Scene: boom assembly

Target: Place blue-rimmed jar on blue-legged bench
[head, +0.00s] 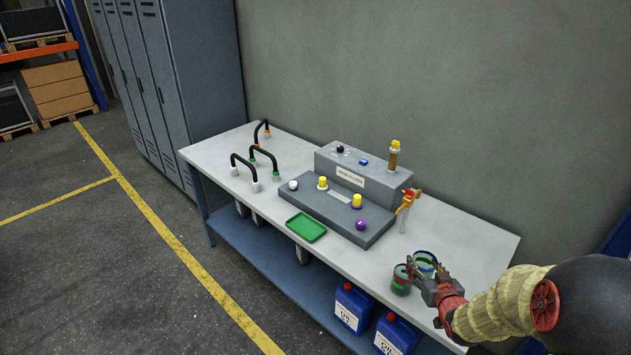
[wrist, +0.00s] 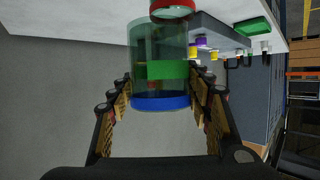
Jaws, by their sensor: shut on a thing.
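My gripper (head: 424,274) is at the right end of the white-topped, blue-legged bench (head: 468,240). In the wrist view its fingers (wrist: 160,82) are shut on both sides of the blue-rimmed jar (wrist: 160,103), a clear greenish cylinder with a green band. The jar also shows in the head view (head: 427,259), partly hidden by my gripper. I cannot tell whether its base touches the benchtop. A second jar with a red rim (wrist: 172,8) stands close by; it also shows in the head view (head: 401,280), just left of my gripper.
A grey stepped stand (head: 330,212) with small knobs fills the bench's middle. Blue canisters (head: 353,308) sit below. Bare top shows at the front.

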